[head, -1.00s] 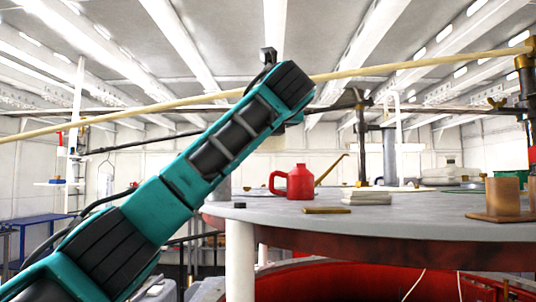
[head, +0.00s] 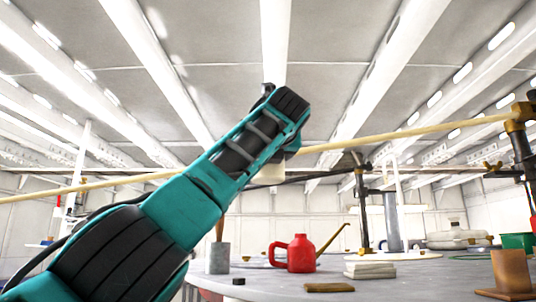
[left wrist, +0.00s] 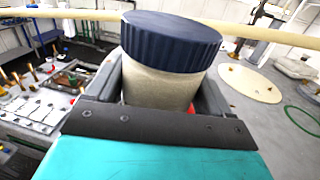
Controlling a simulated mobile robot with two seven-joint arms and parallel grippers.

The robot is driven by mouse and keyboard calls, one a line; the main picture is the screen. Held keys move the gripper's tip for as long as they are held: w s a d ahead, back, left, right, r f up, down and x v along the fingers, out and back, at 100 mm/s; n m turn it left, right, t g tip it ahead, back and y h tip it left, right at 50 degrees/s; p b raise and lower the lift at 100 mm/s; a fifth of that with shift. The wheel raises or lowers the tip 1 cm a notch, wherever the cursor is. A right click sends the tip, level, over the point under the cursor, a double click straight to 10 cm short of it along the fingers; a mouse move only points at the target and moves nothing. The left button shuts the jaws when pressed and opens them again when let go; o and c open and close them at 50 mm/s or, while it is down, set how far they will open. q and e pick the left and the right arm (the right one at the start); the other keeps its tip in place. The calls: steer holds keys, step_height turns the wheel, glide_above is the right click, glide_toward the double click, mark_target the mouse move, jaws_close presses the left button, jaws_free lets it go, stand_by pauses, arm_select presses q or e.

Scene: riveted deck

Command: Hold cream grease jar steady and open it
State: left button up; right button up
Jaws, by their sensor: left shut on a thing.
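The cream grease jar (left wrist: 160,82) fills the middle of the left wrist view. It has a pale, cloudy body and a dark blue ribbed lid (left wrist: 172,42), which sits on its top. My left gripper (left wrist: 160,92) is shut on the jar's body, one dark finger on each side, below the lid. My right gripper is in neither view.
A grey round table (head: 400,274) lies beyond the arm. On it stand a red jug (head: 300,254), a grey cup (head: 218,258), a stack of pale cloths (head: 370,270) and a brown block (head: 330,287). A long cream pole (head: 400,133) crosses the view.

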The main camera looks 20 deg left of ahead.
arm_select(q)
steer(key=o, duration=0.7)
steer(key=c, duration=1.1)
